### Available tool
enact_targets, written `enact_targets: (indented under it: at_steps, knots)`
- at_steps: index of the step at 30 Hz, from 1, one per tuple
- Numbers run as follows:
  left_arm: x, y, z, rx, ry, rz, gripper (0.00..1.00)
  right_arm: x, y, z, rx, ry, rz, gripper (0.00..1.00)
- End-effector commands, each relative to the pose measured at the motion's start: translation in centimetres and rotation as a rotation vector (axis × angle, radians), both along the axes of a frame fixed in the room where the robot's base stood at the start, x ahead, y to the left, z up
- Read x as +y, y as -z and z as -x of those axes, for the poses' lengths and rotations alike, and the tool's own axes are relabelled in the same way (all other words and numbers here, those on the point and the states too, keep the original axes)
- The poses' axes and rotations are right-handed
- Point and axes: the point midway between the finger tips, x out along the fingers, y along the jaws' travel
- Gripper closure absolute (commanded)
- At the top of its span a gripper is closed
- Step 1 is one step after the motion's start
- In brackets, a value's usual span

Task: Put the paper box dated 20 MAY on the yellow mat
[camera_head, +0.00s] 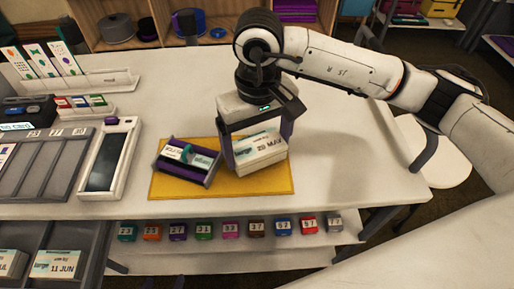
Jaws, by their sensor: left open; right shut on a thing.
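My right gripper (258,146) comes down from above and is shut on a white paper box (262,157), one dark finger on each side. The box's front label shows a date that looks like 20 MAY, though its first number is small and a little unclear. The box is over the right half of the yellow mat (220,188). I cannot tell whether its base touches the mat. A purple holder (187,162) with a white card and a teal piece is on the mat's left half, beside the box. My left gripper is not in view.
A white device with a dark screen (108,158) and a grey slotted tray (45,165) lie left of the mat. Card stands (80,85) are at the back left. Small numbered blocks line a lower shelf (230,229). The table's right side is clear.

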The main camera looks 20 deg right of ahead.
Motion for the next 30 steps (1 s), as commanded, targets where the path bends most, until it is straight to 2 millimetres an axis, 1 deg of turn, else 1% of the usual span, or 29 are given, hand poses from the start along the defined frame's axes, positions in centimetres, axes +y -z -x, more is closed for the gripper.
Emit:
enact_targets:
  at_steps: [1,3,10,14,15,17,25,27,29,30]
  knots:
    - [0.0,-0.2,0.1,0.001,-0.001,0.000,0.44,0.0,0.7,0.1,0.004,0.001,-0.001,0.22]
    - [0.0,-0.2,0.1,0.002,-0.001,0.000,0.44,0.0,1.4,0.0,0.001,0.001,0.000,0.22]
    - [0.0,-0.1,0.1,0.002,-0.001,0.000,0.44,0.0,1.5,0.0,-0.001,0.001,0.000,0.22]
    - [0.1,0.6,0.1,0.004,0.000,-0.002,0.44,0.0,2.0,0.0,-0.002,0.001,0.000,0.22]
    - [0.0,0.5,0.1,0.005,0.000,-0.002,0.44,0.0,1.9,0.0,-0.001,0.001,0.001,0.11]
    - [0.1,0.4,0.1,0.007,0.001,-0.003,0.44,-0.1,1.9,0.0,0.000,0.001,0.001,0.01]
    - [0.0,0.0,0.0,0.003,0.000,-0.002,0.44,0.0,1.7,0.0,0.000,0.001,0.000,0.00]
    - [0.0,-0.5,0.0,0.002,-0.001,-0.001,0.44,0.0,1.3,0.0,0.001,0.001,0.000,0.00]
    - [0.0,-0.2,-0.1,-0.002,-0.001,0.000,0.44,0.0,0.8,-0.1,-0.004,0.001,0.000,0.00]
    - [0.0,-0.1,-0.1,-0.003,-0.001,0.000,0.44,0.0,0.1,-0.1,-0.004,0.000,0.000,0.00]
